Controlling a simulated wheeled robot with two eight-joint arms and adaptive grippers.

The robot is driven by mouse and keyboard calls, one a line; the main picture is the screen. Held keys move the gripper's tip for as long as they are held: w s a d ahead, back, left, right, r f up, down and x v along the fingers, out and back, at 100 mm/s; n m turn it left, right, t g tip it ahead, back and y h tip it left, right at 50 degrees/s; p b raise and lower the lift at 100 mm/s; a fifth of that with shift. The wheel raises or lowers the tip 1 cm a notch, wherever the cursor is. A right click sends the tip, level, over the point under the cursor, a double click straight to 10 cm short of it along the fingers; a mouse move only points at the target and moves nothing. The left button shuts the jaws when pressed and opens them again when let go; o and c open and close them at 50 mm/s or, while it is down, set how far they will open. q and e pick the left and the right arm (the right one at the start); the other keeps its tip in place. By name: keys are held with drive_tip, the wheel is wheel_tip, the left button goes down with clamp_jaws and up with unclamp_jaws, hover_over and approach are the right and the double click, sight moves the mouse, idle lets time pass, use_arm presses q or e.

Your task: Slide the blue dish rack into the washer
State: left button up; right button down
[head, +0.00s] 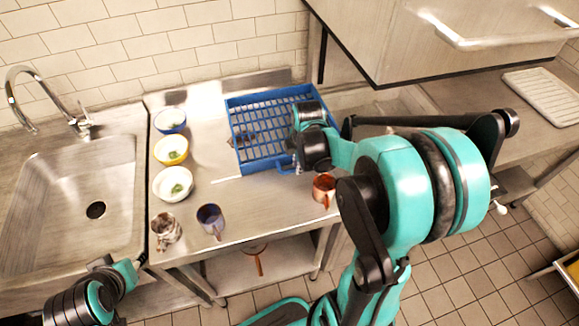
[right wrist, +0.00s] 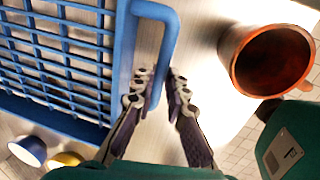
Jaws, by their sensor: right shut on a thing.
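The blue dish rack (head: 262,165) lies on the steel counter, left of the washer (head: 400,35), whose steel hood is raised. The rack also fills the left of the right wrist view (right wrist: 60,50). A brown thing in the rack is too small to name. My right gripper (right wrist: 158,86) is shut on the rack's blue handle (right wrist: 168,30), one finger on each side of the bar. In the head view my right arm hides part of the rack's right side and the area below the hood. My left arm shows at the lower left; its fingers are not clear.
A copper mug (head: 323,188) stands close to the rack's near right corner. Blue, yellow and white bowls (head: 173,184) line the counter's left, with a dark blue mug (head: 210,220) and a patterned mug (head: 165,230) nearer. A sink (head: 80,185) is far left. A white tray (head: 545,95) lies right.

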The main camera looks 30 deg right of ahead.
drive_tip(key=s+d, duration=0.3)
drive_tip(key=d, duration=1)
drive_tip(key=s+d, duration=0.3)
drive_tip(key=d, duration=0.9)
drive_tip(key=s+d, duration=0.3)
drive_tip(key=d, duration=1)
drive_tip(key=shift+s+d, duration=0.15)
drive_tip(key=shift+d, duration=0.15)
drive_tip(key=c, duration=1.5)
unclamp_jaws()
drive_tip(key=shift+c, duration=0.2)
drive_tip(key=shift+a, duration=0.1)
drive_tip(key=w+a, duration=0.2)
drive_tip(key=a, duration=0.7)
drive_tip(key=w+a, duration=0.2)
drive_tip(key=a, duration=0.8)
drive_tip(key=w+a, duration=0.3)
drive_tip(key=a, duration=0.7)
drive_tip(key=shift+w+a, duration=0.1)
drive_tip(key=shift+a, duration=0.1)
drive_tip(key=shift+r, duration=0.1)
